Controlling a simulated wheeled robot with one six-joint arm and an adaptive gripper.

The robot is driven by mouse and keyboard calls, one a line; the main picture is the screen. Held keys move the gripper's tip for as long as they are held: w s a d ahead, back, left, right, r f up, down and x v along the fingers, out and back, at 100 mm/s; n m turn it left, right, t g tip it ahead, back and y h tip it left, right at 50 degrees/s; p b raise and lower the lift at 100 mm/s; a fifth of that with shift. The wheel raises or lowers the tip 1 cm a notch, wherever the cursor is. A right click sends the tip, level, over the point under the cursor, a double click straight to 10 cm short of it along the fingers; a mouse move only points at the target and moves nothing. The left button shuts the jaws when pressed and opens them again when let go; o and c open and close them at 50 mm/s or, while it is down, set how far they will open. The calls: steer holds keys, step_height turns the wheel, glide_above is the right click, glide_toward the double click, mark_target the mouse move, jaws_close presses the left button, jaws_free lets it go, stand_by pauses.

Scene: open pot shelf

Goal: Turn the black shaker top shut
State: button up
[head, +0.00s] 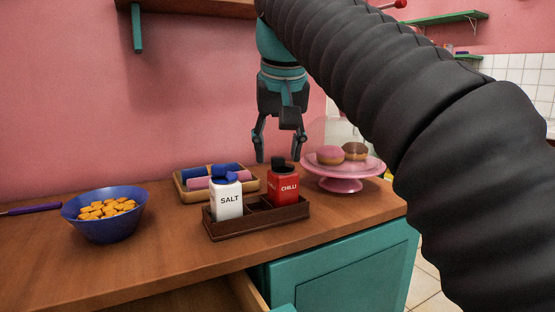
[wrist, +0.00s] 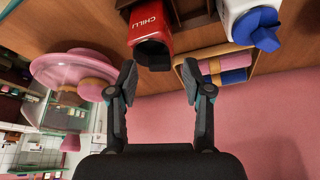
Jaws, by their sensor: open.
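The red chilli shaker (head: 287,189) stands upright in the right part of a dark wooden caddy (head: 232,229). Its black top (head: 281,163) sits on it; how far it is turned is too small to tell. In the wrist view the shaker (wrist: 150,22) shows upside down, with the black top (wrist: 152,54) towards my fingers. My gripper (head: 278,150) is open and empty, pointing down, just above and behind the top. In the wrist view the gripper's fingertips (wrist: 159,75) are on either side of the top's line, apart from it.
The white salt shaker (head: 227,203) with a blue top stands left in the caddy. A tray of rolled cloths (head: 247,184) lies behind. A pink cake stand (head: 341,185) with doughnuts is close on the right. A blue bowl (head: 104,228) stands left. A drawer (head: 245,291) is open below.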

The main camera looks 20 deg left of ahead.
steer(key=shift+w+f, duration=0.1)
steer(key=shift+f, duration=0.2)
steer(key=shift+c, duration=0.2)
jaws_close()
steer(key=shift+a+r+m+p, duration=0.1)
steer(key=shift+r+m+p, duration=0.15)
steer(key=shift+p, duration=0.3)
steer(key=shift+a+m+h+p, duration=0.1)
steer(key=shift+m+h+p, duration=0.4)
steer(key=shift+m+p, duration=0.55)
steer(key=shift+w+m+h+p, duration=0.15)
steer(key=shift+m+h+p, duration=0.15)
steer(key=shift+m+p, duration=0.5)
steer(key=shift+f+m+t+p, duration=0.2)
steer(key=shift+m+t+p, duration=0.1)
steer(key=shift+m, duration=0.2)
